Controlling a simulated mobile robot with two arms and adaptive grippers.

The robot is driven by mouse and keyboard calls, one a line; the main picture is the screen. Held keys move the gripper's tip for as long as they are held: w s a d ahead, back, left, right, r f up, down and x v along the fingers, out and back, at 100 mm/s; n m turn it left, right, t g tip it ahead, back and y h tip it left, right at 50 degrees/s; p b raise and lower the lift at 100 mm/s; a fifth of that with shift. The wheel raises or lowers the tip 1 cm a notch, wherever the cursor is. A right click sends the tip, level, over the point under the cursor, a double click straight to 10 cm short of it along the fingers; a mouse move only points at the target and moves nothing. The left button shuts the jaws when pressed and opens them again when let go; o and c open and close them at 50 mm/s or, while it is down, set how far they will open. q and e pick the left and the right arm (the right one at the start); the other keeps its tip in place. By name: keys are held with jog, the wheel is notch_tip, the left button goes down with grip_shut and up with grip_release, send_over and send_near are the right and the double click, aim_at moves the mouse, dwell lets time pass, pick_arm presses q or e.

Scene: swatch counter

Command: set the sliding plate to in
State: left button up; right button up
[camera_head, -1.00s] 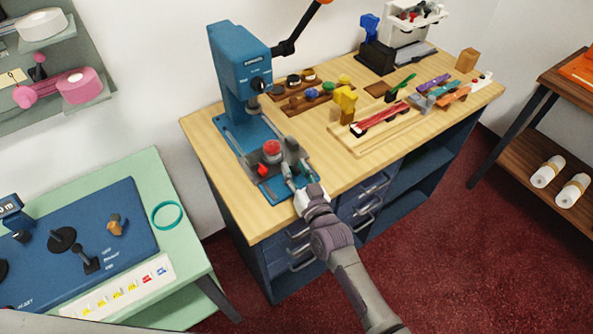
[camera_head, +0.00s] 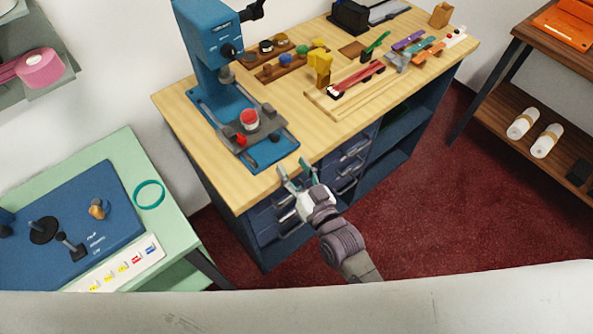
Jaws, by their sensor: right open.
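The sliding plate (camera_head: 268,126) is a dark grey plate on the blue base (camera_head: 272,154) of the drill-press-like machine (camera_head: 205,45). It carries a red round knob (camera_head: 249,118) and a smaller red piece (camera_head: 241,140). It sits in the front half of the base, forward of the column, with a strip of base bare in front of it. My right gripper (camera_head: 293,168) is open and empty, just off the bench's front edge, apart from the plate. My left gripper is not in view.
The wooden bench (camera_head: 175,110) also holds a rack of knobs (camera_head: 283,50), a yellow clamp-like piece (camera_head: 319,68) and a red bar (camera_head: 357,78). A green table (camera_head: 125,150) with a blue panel stands at left. Dark red floor is free at right.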

jog(key=shift+s+d, duration=0.3)
jog(key=shift+s, duration=0.3)
